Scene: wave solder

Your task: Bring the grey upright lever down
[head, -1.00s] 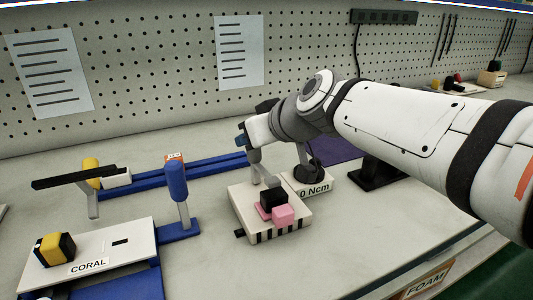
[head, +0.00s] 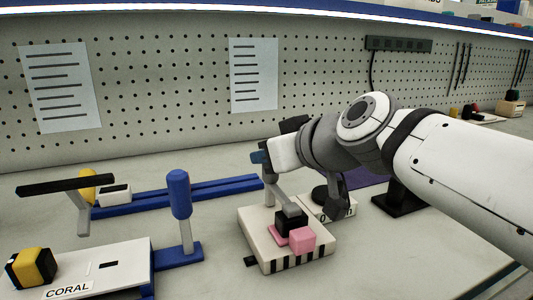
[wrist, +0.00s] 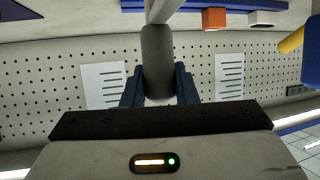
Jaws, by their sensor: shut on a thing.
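The grey lever stands on a white block-shaped base (head: 258,232) with black stripes along its front edge. Its pale shaft (head: 276,190) rises from a grey joint near the black and pink blocks and leans slightly left in the head view. My gripper (head: 262,160) is at the top of the shaft. In the wrist view the lever's dark grey grip (wrist: 158,48) lies between my gripper's two blue fingers (wrist: 159,88), which are closed around it. In the head view my gripper hides most of the grip.
A blue-handled lever (head: 179,195) stands upright to the left. Further left are a yellow lever (head: 87,187) with a black bar and a white CORAL plate (head: 110,271). A round black knob (head: 322,196) sits close on the right. A pegboard wall (head: 190,90) is behind.

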